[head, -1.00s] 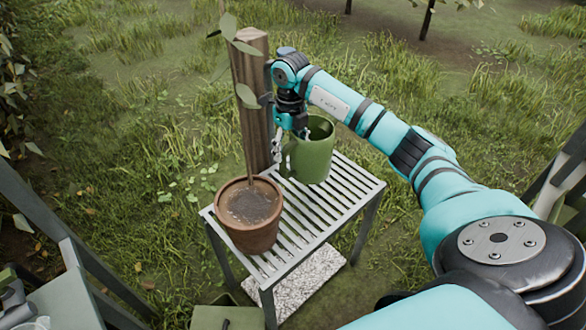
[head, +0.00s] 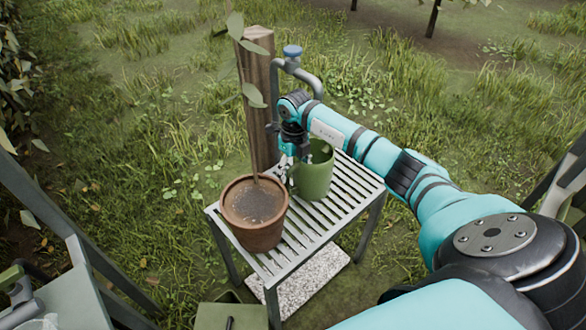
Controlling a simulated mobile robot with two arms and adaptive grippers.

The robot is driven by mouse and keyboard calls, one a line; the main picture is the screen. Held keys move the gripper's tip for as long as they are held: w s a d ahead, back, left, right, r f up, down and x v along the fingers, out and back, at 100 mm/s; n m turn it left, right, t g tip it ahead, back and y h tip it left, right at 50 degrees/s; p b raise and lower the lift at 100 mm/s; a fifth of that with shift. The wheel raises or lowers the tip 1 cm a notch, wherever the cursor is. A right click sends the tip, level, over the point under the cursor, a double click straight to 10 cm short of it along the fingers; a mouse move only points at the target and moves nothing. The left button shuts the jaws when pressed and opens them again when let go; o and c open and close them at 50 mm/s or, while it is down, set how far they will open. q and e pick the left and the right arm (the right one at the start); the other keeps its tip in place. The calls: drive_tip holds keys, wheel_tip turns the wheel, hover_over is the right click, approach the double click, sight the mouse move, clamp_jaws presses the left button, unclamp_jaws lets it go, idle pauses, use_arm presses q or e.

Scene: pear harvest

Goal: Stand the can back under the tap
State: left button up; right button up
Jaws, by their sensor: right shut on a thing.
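The green can (head: 314,181) stands upright on, or just over, the slatted metal stand (head: 336,206); I cannot tell if its base touches. My right gripper (head: 289,171) is at the can's left side, shut on its handle, which the fingers partly hide. The tap (head: 292,52), a grey pipe with a blue knob, rises behind my right wrist by the wooden post (head: 260,105). My arm hides part of the pipe. The can is in front of the tap pipe. My left gripper is not in view.
A terracotta pot (head: 253,212) with a thin leafy plant stands on the stand's left front, close to the can. A green box (head: 232,315) is on the ground in front. A pale slab (head: 308,280) lies under the stand. The slats at the right are clear.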

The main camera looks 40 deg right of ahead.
drive_tip(key=shift+f, duration=0.1)
drive_tip(key=o, duration=1.7)
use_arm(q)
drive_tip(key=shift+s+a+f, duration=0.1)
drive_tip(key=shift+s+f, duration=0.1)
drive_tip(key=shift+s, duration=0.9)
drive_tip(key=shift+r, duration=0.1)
use_arm(e)
drive_tip(key=shift+r, duration=0.4)
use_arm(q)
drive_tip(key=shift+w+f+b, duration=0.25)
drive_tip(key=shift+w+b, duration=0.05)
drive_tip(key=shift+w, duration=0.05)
use_arm(e)
wheel_tip(320, 180, up, 12)
drive_tip(key=shift+d+f, duration=0.15)
drive_tip(key=shift+f, duration=0.05)
